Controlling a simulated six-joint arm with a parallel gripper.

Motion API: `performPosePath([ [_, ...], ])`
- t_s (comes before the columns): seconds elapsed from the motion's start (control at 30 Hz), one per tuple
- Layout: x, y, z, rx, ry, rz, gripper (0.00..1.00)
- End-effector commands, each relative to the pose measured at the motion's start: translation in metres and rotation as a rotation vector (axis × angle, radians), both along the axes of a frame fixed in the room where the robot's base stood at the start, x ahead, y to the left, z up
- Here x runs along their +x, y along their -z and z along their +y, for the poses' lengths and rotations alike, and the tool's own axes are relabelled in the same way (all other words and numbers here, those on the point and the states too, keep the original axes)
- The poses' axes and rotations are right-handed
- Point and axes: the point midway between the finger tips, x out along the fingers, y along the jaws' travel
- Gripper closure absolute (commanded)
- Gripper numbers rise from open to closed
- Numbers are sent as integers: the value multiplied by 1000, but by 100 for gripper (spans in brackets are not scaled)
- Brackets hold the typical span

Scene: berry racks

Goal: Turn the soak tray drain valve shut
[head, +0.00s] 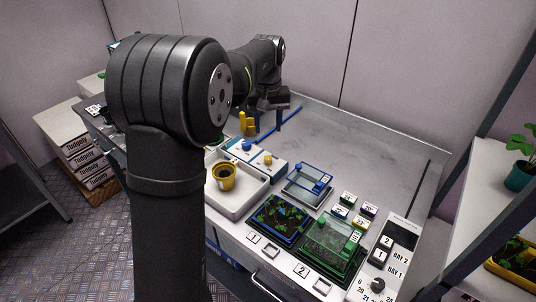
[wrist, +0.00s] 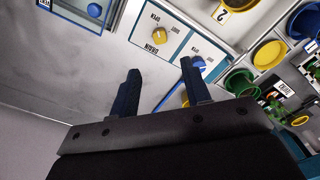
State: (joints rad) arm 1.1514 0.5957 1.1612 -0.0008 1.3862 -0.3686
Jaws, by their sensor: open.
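The drain valve is a yellow knob (head: 267,157) on a white and blue panel (head: 258,152) at the back of the white soak tray (head: 232,205). In the wrist view, the yellow knob (wrist: 158,35) sits above the word DRAIN, with small setting labels around it. I cannot tell which setting it points to. My gripper (head: 268,121) is open and empty, behind and above the panel. In the wrist view, its two dark blue fingers (wrist: 160,72) are apart, with the yellow knob ahead of them, untouched.
A blue knob (head: 246,145) shares the panel, close to the yellow one. Yellow cylinders (head: 246,124) stand beside my gripper. A yellow pot (head: 222,177) sits in the soak tray. Seedling trays (head: 280,218) fill the front right. The back right bench (head: 370,150) is clear.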

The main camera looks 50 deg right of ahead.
Motion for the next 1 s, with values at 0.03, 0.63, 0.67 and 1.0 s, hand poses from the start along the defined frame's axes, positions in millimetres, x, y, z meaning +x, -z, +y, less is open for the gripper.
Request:
performPosePath([
  [0.03, 0, 12, 1, 4, 1, 1, 56],
  [0.63, 0, 114, 0, 1, 2, -2, 56],
  [0.67, 0, 115, 0, 0, 2, -1, 56],
  [1.0, 0, 118, 0, -1, 2, -3, 58],
])
